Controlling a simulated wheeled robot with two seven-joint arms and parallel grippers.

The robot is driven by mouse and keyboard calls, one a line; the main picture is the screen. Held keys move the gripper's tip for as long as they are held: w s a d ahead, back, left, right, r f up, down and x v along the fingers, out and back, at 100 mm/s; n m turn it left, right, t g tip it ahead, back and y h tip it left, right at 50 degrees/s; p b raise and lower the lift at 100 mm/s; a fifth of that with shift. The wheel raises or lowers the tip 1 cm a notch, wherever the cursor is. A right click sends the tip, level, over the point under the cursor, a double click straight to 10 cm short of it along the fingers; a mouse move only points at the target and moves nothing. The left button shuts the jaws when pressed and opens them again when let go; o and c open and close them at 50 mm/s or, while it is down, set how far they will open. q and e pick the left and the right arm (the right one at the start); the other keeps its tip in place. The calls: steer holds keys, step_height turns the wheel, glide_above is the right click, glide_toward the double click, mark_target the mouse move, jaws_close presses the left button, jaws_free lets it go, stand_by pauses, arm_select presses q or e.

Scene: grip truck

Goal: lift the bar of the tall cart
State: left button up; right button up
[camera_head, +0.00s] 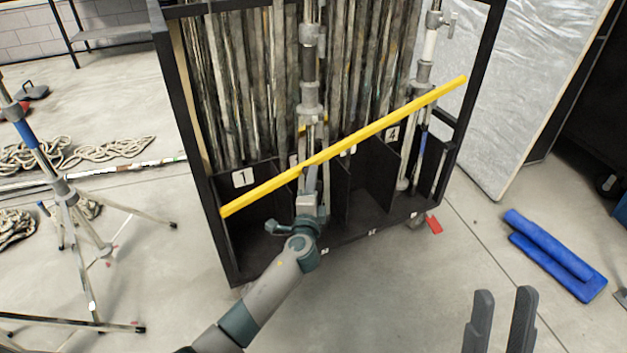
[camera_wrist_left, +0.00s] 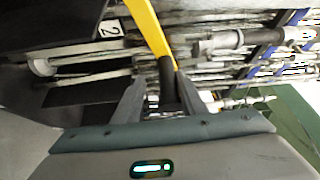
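The tall cart (camera_head: 233,248) is a black frame packed with upright poles. A yellow bar (camera_head: 400,115) runs across its front, from the left post up to the right post in the head view. The bar also shows in the left wrist view (camera_wrist_left: 148,25). My left gripper (camera_head: 312,180) is at the middle of the bar, seen from behind. In the left wrist view its fingers (camera_wrist_left: 160,77) stand apart, with the bar's near part at their tips and a dark upright piece between them. My right gripper (camera_head: 502,308) is open and empty, low at the right, away from the cart.
A tripod stand (camera_head: 75,215) and coiled ropes (camera_head: 115,150) are on the floor at the left. Blue rolled pads (camera_head: 555,255) lie at the right. A silvery panel (camera_head: 510,80) leans behind the cart's right side. Floor in front of the cart is clear.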

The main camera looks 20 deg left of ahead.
arm_select(q)
steer(key=shift+f, duration=0.25)
stand_by(0.3)
steer(key=shift+s, duration=0.2)
steer(key=s+d, duration=0.2)
steer(key=s, duration=0.7)
steer(key=s+d, duration=0.2)
steer(key=s, duration=0.8)
steer(key=shift+f+p, duration=0.4)
stand_by(1.2)
stand_by(0.4)
